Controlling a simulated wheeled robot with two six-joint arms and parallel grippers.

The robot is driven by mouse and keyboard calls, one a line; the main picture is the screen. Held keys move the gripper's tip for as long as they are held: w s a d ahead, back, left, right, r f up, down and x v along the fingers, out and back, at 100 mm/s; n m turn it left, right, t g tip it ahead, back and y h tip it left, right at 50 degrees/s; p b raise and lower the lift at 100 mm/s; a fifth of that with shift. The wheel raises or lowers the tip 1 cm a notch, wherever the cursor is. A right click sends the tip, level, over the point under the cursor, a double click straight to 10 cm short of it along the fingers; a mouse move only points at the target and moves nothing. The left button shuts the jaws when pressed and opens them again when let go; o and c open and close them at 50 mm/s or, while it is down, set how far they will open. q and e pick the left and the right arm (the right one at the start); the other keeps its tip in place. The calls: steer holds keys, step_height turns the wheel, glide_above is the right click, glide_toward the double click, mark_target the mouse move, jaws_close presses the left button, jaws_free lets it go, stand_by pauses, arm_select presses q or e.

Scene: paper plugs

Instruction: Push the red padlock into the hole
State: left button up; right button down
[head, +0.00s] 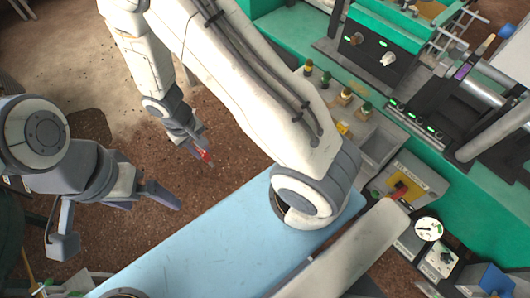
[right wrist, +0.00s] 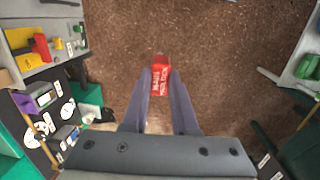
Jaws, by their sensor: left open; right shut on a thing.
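The red padlock (head: 206,156) is a small red block with white lettering, seen clearly in the right wrist view (right wrist: 161,82). My right gripper (head: 199,150) is shut on it, with the padlock between the fingertips, over the brown floor and away from the bench. The right gripper's two fingers (right wrist: 160,90) close on its sides. My left gripper (head: 115,216) is open and empty at the lower left, its fingers wide apart. I cannot make out which opening is the hole.
A grey box with a yellow and red fitting (head: 400,187) stands at the green bench (head: 465,215); the fitting also shows in the right wrist view (right wrist: 40,46). Round dials (head: 428,229) are beside it. A blue surface (head: 215,240) lies in front. Brown floor around the right gripper is clear.

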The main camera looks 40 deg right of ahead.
steer(key=s+d+f+n+g+h+b, duration=0.15)
steer(key=d+f+h+b, duration=0.25)
steer(key=d+f+b, duration=0.55)
steer(key=s+d+f+n+g+h+b, duration=0.1)
steer(key=s+d+f+h+b, duration=0.35)
steer(key=f+b, duration=0.75)
steer(key=w+d+f+n+t+h+b, duration=0.4)
steer(key=w+d+f+h+b, duration=0.4)
steer(key=b, duration=1.2)
step_height(320, 180, down, 2)
steer(key=w+d, duration=0.1)
steer(key=w, duration=0.1)
steer(key=shift+w+t, duration=0.35)
steer(key=shift+s+d+f, duration=0.1)
